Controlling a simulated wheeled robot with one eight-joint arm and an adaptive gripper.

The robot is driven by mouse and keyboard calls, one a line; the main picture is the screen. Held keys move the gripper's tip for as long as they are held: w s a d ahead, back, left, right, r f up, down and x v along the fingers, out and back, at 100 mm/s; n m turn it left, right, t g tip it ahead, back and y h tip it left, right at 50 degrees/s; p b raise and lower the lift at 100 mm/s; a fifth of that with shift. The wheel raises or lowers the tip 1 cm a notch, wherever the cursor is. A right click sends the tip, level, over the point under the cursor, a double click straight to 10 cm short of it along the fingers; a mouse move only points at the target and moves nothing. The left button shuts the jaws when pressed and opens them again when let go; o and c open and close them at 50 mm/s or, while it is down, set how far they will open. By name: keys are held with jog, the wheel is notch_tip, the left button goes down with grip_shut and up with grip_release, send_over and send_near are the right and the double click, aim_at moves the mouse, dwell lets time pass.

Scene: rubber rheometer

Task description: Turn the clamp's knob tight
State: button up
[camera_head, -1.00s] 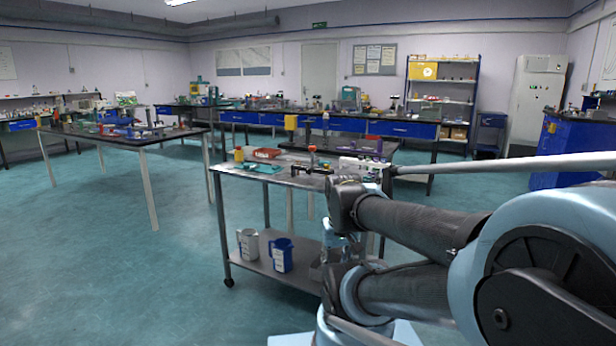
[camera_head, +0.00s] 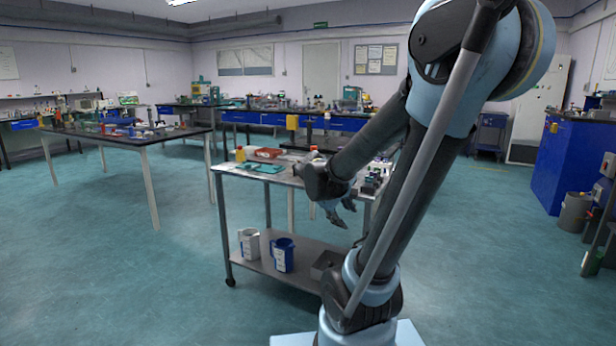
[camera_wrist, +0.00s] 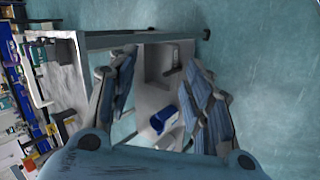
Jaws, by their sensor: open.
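My gripper (camera_head: 345,216) hangs just off the front right edge of the steel trolley (camera_head: 228,170), below its top, with fingers pointing down. In the wrist view its two fingers (camera_wrist: 162,62) are spread apart with nothing between them; the trolley's lower shelf shows beyond. I cannot make out the clamp or its knob for certain in either view. My arm hides the middle of the trolley top, and the small dark items there are too small to tell apart.
A white jug (camera_head: 249,243) and a blue jug (camera_head: 282,254) stand on the lower shelf; the blue one shows in the wrist view (camera_wrist: 163,120). Floor left of the trolley is clear.

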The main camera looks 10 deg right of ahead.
jog(key=w+a+r+n+t+h, duration=0.1)
jog(key=w+a+n+t+h, duration=0.1)
jog(key=w+a+n+t, duration=0.75)
jog(key=w+a+r+n+h, duration=0.1)
jog(key=w+a+n+h, duration=0.45)
jog(key=w, duration=0.95)
jog(key=w+d+y, duration=0.1)
jog(key=w+d, duration=0.2)
jog(key=w, duration=0.1)
jog(key=w+d+m+y, duration=0.1)
jog(key=w+d, duration=0.1)
jog(key=w, duration=0.3)
jog(key=w+d+y, duration=0.1)
jog(key=w+d, duration=0.2)
jog(key=w, duration=0.1)
jog(key=shift+w+d+r+m, duration=0.2)
jog(key=shift+w+d+m, duration=0.1)
jog(key=shift+w, duration=0.1)
jog(key=c, duration=1.1)
